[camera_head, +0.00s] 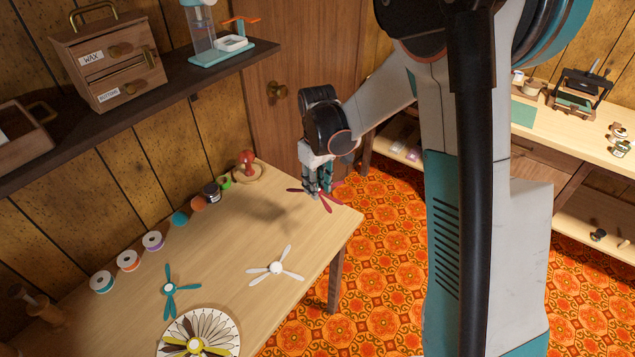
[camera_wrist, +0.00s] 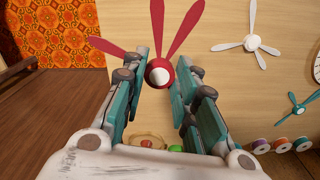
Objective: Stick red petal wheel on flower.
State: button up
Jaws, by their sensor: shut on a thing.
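My gripper (camera_head: 318,186) is over the far right end of the wooden table and is shut on the red petal wheel (camera_head: 327,205). In the wrist view the red wheel (camera_wrist: 182,33) has its pale-tipped hub between my teal fingers (camera_wrist: 162,85), with three long petals spreading outward. Its exact height above the table is hard to tell. The flower (camera_head: 170,344) is a round pale disc with dark petal outlines at the near edge of the table, cut by the frame. A yellow and dark petal wheel (camera_head: 195,346) lies on its middle.
A white petal wheel (camera_head: 276,267) and a teal petal wheel (camera_head: 168,287) lie between my gripper and the flower. Several thread spools (camera_head: 153,240) line the wall side. A shelf (camera_head: 130,105) hangs above.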

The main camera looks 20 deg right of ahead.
jog(key=shift+f+b, duration=1.8)
jog(key=shift+f, duration=0.8)
